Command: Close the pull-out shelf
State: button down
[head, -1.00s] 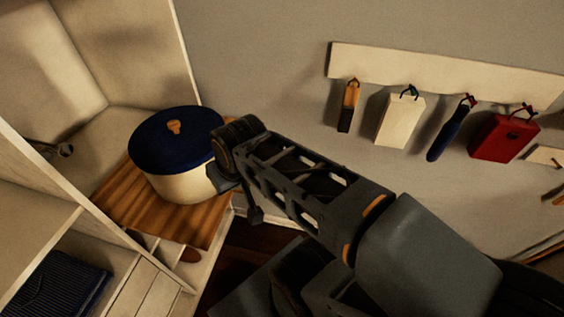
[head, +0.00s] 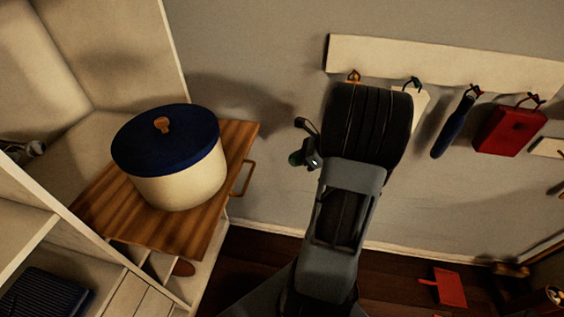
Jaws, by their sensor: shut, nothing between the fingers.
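The pull-out shelf (head: 226,168) is a striped brown wooden board at left. It sticks out of the white cabinet, with a metal handle (head: 247,178) at its right edge. A cream pot with a dark blue lid (head: 168,150) stands upright on it. My gripper (head: 305,144) is small and partly hidden by my arm, to the right of the handle and apart from it in the picture. It is shut and empty.
The white cabinet (head: 36,190) fills the left, with compartments below the shelf. A wall rack (head: 440,66) carries several hanging items, including a red one (head: 510,130). A red object (head: 449,287) lies on the dark floor.

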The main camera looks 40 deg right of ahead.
jog(key=w+a+f+p, duration=0.1)
jog(key=w+a+f, duration=0.3)
jog(key=w+a, duration=0.3)
jog(key=shift+w+f+p, duration=0.35)
jog(key=shift+w, duration=0.05)
jog(key=shift+a, duration=0.1)
jog(key=shift+w, duration=0.1)
